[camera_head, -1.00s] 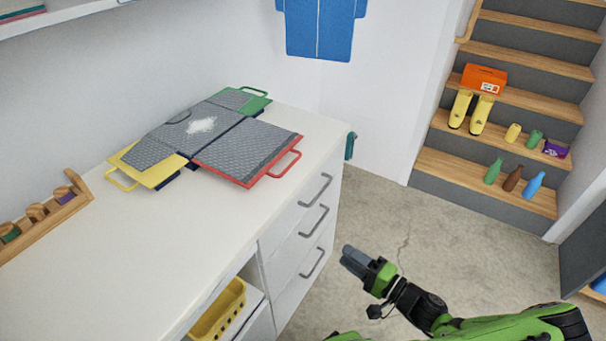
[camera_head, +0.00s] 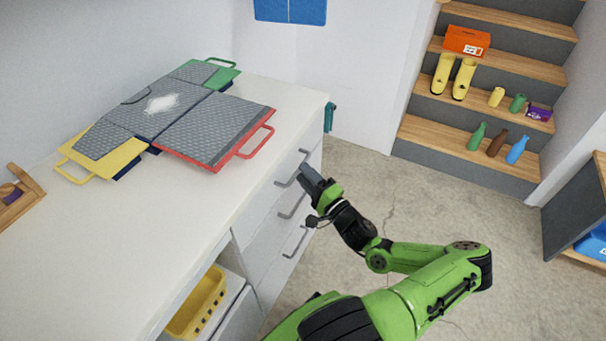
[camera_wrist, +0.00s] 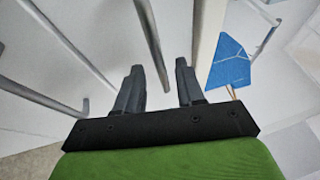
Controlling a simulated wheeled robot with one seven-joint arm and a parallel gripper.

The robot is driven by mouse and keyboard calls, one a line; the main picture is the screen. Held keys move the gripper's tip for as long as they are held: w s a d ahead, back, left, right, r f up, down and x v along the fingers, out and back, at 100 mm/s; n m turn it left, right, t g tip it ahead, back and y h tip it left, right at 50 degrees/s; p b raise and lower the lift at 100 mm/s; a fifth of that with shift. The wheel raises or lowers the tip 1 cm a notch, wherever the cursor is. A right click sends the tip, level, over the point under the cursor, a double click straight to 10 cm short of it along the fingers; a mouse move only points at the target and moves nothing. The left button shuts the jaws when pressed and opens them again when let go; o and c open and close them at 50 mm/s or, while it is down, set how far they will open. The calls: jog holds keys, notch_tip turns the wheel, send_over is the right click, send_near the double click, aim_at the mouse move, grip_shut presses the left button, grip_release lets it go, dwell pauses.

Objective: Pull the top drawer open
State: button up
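The top drawer (camera_head: 268,199) is in the white cabinet under the counter's right end, and its front looks flush with the cabinet. Its grey bar handle (camera_head: 291,169) is partly behind my gripper in the head view. My gripper (camera_head: 306,174) is at this handle. In the wrist view, my gripper (camera_wrist: 158,88) is open, its two dark fingers apart. The top handle (camera_wrist: 150,45) runs down the picture, with its near end seen between the fingers. I cannot tell whether either finger touches it.
Two lower drawer handles (camera_head: 293,206) (camera_head: 295,242) sit below. A yellow basket (camera_head: 197,302) stands in the open shelf. Floor right of the drawers is clear up to the stairs (camera_head: 465,150).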

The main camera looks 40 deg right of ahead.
jog(key=shift+w+r, duration=0.15)
jog(key=shift+w, duration=0.6)
jog(key=shift+c, duration=0.5)
grip_shut()
